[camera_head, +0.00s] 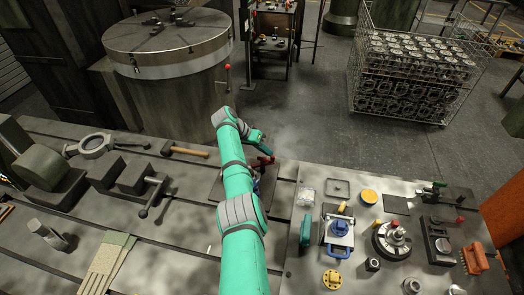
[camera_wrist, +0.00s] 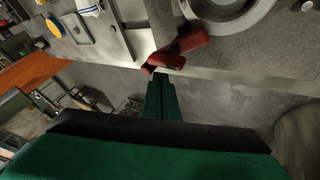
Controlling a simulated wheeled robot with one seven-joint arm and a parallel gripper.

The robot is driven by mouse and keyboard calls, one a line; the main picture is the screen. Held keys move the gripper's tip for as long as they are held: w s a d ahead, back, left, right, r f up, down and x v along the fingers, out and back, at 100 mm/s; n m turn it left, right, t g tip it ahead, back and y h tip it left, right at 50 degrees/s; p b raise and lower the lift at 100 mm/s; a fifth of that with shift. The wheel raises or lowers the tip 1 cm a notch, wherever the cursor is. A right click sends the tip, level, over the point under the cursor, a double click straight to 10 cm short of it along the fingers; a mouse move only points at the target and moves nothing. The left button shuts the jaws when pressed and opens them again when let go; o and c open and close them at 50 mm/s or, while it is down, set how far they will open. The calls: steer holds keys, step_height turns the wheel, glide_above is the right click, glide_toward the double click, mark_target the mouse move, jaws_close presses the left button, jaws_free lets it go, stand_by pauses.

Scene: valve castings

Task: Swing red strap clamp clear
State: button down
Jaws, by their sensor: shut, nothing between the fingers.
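The red strap clamp (camera_wrist: 185,45) shows in the wrist view as a red bar with a second, lower red piece. It lies beside a round metal ring (camera_wrist: 226,8) on a grey plate. In the head view a bit of the red clamp (camera_head: 263,161) shows just right of my arm; the rest is hidden behind the arm. My gripper (camera_wrist: 164,78) is shut and empty, its fingertips right at the lower red piece. I cannot tell whether they touch. In the head view my gripper (camera_head: 262,148) is partly hidden near the clamp.
A hammer (camera_head: 185,150) and a ring-headed tool (camera_head: 97,146) lie left on the bench (camera_head: 185,235). A blue-handled fixture (camera_head: 338,232), a round flanged part (camera_head: 392,240) and an orange brush (camera_head: 474,259) stand right. A large drum (camera_head: 170,60) and wire cage (camera_head: 415,75) stand behind.

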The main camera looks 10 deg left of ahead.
steer(key=shift+d+m+g, duration=0.2)
steer(key=shift+m+g, duration=0.1)
steer(key=shift+m, duration=0.1)
stand_by(1.7)
steer(key=v, duration=1.1)
steer(key=shift+f, duration=0.15)
